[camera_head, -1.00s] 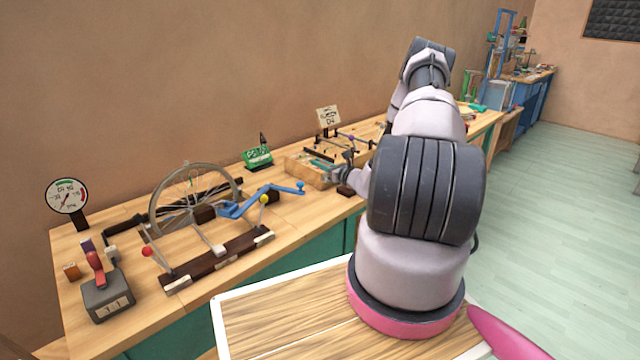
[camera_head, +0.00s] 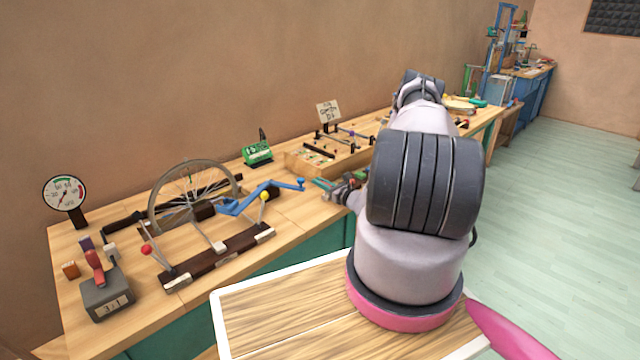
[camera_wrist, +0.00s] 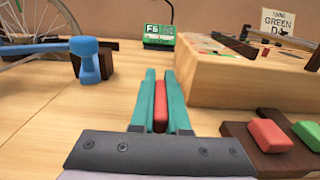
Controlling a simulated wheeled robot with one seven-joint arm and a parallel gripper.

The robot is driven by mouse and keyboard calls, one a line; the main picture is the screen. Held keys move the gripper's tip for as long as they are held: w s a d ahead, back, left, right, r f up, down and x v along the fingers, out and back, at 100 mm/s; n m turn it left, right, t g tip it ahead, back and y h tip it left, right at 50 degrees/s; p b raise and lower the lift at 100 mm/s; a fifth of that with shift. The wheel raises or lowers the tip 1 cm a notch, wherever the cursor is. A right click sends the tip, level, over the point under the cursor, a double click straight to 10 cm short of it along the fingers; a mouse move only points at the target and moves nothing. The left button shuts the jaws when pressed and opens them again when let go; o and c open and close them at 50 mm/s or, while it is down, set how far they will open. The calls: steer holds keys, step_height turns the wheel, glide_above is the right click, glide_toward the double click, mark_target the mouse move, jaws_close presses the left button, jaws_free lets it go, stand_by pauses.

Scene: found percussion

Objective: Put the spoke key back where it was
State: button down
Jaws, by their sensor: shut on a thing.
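My gripper (camera_wrist: 160,80) has teal fingers shut on a slim red piece, which I take to be the spoke key (camera_wrist: 160,108). It stands lengthwise between the fingers, above the wooden bench. In the head view my gripper (camera_head: 328,186) is near the bench's front edge, just in front of the wooden box, and the key cannot be made out there. The spoked wheel (camera_head: 158,205) stands on its dark frame to the left. I cannot tell which spot the key came from.
A blue crank (camera_head: 240,205) lies left of my gripper. The wooden box (camera_wrist: 225,82) stands ahead right, a dark block with red and green pads (camera_wrist: 240,139) close right. A green display (camera_wrist: 159,37) stands behind. Bare bench lies directly ahead.

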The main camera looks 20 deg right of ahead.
steer(key=c, duration=0.9)
jaws_free()
steer(key=shift+f, duration=0.1)
